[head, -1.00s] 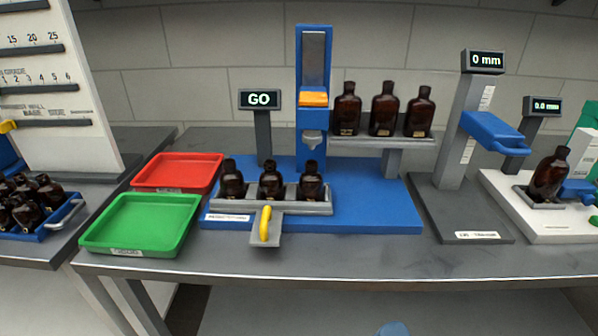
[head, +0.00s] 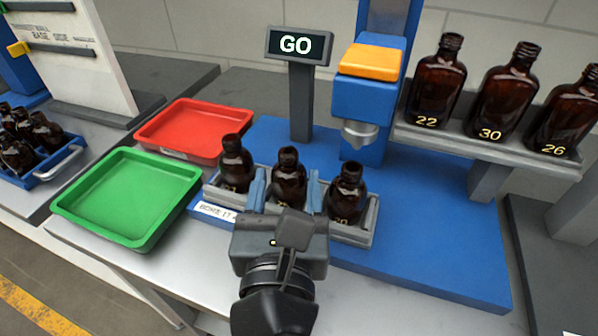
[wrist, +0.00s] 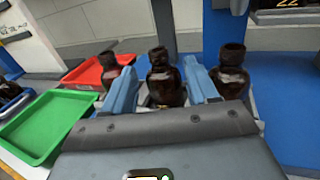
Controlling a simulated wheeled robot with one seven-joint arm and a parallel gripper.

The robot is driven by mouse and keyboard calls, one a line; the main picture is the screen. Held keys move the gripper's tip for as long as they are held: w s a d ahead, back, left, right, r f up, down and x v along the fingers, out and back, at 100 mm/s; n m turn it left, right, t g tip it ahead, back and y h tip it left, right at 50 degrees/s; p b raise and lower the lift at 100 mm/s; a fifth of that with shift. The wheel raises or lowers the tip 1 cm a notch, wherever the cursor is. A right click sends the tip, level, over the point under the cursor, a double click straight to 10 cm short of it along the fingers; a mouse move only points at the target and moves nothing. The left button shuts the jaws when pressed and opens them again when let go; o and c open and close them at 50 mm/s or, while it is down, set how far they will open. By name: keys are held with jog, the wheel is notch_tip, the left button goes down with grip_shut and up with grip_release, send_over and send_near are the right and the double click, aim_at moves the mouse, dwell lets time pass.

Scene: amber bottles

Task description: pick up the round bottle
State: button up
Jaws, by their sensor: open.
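Three small round amber bottles stand upright in a grey rack: a left one (head: 235,162), a middle one (head: 289,170) and a right one (head: 347,195). My gripper (head: 286,182) is open, with one blue finger on each side of the middle bottle. In the wrist view the middle bottle (wrist: 164,82) stands between the two fingers (wrist: 160,82), apparently without being squeezed; whether either finger touches it I cannot tell. The left bottle (wrist: 109,68) and right bottle (wrist: 233,74) stand just outside the fingers. The gripper body hides the rack's front middle.
A green tray (head: 75,213) and a red tray (head: 150,137) lie to the left. A blue press with an orange top (head: 370,62) and a GO display (head: 295,45) stand behind the rack. Larger flat bottles marked 22 (head: 436,85), 30 and 26 stand on a shelf at right.

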aim_at(287, 161)
jog(key=w, duration=0.4)
jog(key=w+p, duration=0.1)
jog(key=w, duration=0.1)
jog(key=shift+w+r, duration=0.1)
jog(key=shift+r, duration=0.15)
grip_shut()
dwell(0.3)
